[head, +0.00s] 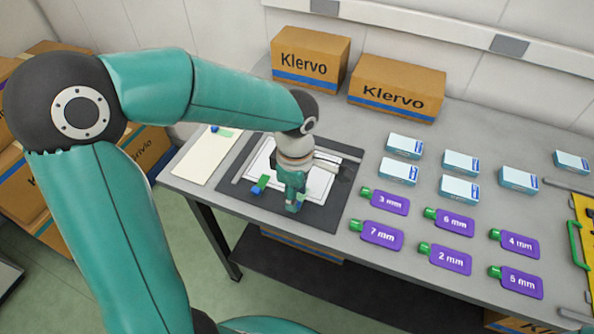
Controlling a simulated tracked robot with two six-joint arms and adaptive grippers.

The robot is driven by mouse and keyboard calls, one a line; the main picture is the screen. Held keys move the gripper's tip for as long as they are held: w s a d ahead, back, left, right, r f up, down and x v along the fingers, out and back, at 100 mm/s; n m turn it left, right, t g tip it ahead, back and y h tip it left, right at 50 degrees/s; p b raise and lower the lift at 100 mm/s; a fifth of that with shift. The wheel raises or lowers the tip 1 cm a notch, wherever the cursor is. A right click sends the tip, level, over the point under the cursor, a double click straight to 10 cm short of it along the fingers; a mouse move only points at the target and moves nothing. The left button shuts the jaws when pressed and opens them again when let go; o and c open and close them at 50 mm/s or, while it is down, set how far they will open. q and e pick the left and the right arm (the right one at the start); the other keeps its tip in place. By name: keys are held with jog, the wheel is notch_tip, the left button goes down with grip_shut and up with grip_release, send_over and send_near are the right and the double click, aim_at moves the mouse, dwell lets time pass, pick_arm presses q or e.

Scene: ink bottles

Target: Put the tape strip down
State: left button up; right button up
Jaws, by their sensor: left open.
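My left gripper (293,203) is over the dark mat on the table, pointing down, and is open. I cannot tell which of these is the tape strip. A white sheet (263,163) lies on the dark mat (240,203), partly hidden by my wrist. My right gripper is not in view.
Several purple ink bottles with green caps (451,256) lie on the table to the right, with several white-blue boxes (462,162) behind them. Two Klervo cartons (310,57) stand at the back. A yellow item with a green handle (584,215) is at the right edge.

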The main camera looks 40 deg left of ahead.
pick_arm(q)
notch_tip(320, 180, up, 10)
dwell(0.3)
dwell(0.4)
